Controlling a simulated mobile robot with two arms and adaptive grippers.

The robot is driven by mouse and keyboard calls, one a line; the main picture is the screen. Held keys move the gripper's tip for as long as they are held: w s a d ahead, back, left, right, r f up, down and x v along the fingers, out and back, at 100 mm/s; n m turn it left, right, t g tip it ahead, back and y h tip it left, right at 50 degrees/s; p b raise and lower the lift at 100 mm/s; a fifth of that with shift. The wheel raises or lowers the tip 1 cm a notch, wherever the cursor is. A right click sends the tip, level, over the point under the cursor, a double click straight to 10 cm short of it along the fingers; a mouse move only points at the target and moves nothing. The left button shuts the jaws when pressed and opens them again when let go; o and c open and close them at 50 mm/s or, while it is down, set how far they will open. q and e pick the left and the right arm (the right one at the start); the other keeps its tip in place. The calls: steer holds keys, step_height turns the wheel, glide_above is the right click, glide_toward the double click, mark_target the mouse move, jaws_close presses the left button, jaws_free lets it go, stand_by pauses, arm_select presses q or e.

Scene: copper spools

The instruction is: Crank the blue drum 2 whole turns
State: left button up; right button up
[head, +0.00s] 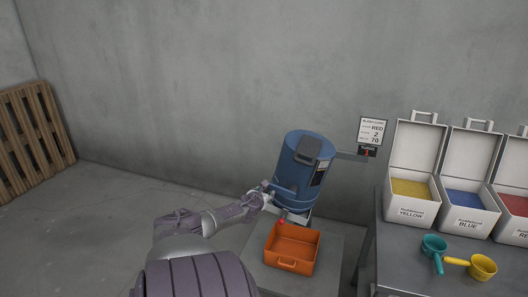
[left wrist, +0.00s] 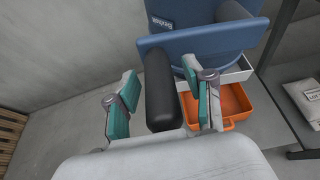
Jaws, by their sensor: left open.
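The blue drum (head: 298,172) stands on a grey stand, with a dark grey lid patch on top; its lower side also shows in the left wrist view (left wrist: 205,38). A blue crank arm crosses in front of it in the left wrist view, ending in an upright black handle (left wrist: 160,88). My left gripper (head: 268,194) is at the drum's lower left side. In the left wrist view its teal-padded fingers (left wrist: 162,104) are open, one on each side of the black handle, with a gap visible on the left. My right gripper is not in view.
An orange bin (head: 274,255) sits below the drum, with a small red part (head: 281,222) above its rim. A card reading RED, 2, 70 (head: 371,131) is behind. Open yellow, blue and red powder boxes and two scoops (head: 435,244) occupy the right table.

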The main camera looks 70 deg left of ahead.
arm_select(q)
steer(key=shift+d, duration=0.1)
steer(key=v, duration=1.1)
steer(key=shift+s+d+r, duration=0.25)
